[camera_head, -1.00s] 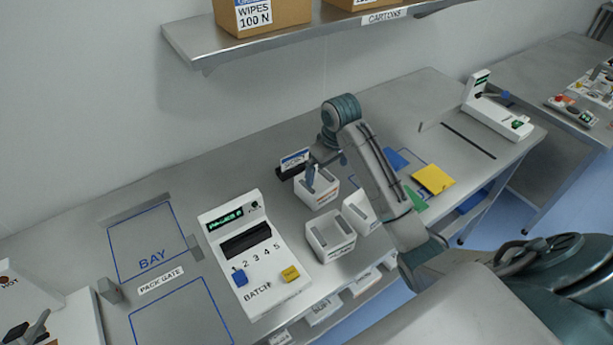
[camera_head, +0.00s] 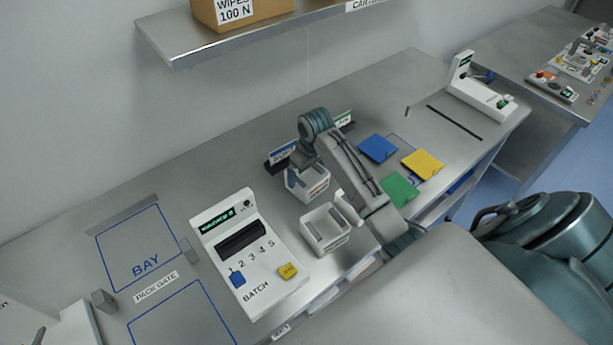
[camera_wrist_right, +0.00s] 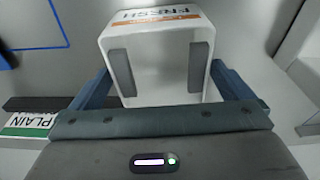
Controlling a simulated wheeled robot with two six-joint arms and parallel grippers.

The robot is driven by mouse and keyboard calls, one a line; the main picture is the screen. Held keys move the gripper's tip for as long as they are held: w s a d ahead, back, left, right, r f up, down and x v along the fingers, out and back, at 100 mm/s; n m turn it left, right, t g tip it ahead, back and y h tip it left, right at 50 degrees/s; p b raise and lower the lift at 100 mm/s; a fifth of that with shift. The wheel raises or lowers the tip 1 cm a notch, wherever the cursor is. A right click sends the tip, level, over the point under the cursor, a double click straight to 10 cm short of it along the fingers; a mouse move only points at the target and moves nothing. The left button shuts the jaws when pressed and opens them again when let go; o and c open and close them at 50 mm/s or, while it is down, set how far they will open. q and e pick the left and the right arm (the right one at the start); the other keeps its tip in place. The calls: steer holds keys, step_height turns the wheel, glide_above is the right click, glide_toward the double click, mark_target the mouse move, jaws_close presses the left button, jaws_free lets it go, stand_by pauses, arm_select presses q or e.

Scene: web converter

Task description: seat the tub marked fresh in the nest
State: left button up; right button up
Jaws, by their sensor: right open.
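The tub marked FRESH (camera_wrist_right: 165,40) is white with an orange band and dark strips on its inner walls. It stands on the bench below the signs in the head view (camera_head: 314,187). My right gripper (camera_wrist_right: 160,72) is open over it, one blue finger beside each side wall. In the head view my right gripper (camera_head: 300,168) is partly hidden by its arm. Two more white tubs stand nearer the front, one in the open (camera_head: 326,230) and one partly behind my arm (camera_head: 347,209). I cannot tell which place is the nest. My left gripper is not in view.
A white BATCH panel (camera_head: 262,272) with blue and yellow keys stands left of the tubs. A blue sign (camera_head: 284,152) and a green PLAIN sign (camera_wrist_right: 28,125) stand behind. Blue, yellow (camera_head: 423,165) and green cards lie to the right. A shelf (camera_head: 230,42) overhangs the back.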

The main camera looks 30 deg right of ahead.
steer(key=shift+f, duration=1)
steer(key=c, duration=0.7)
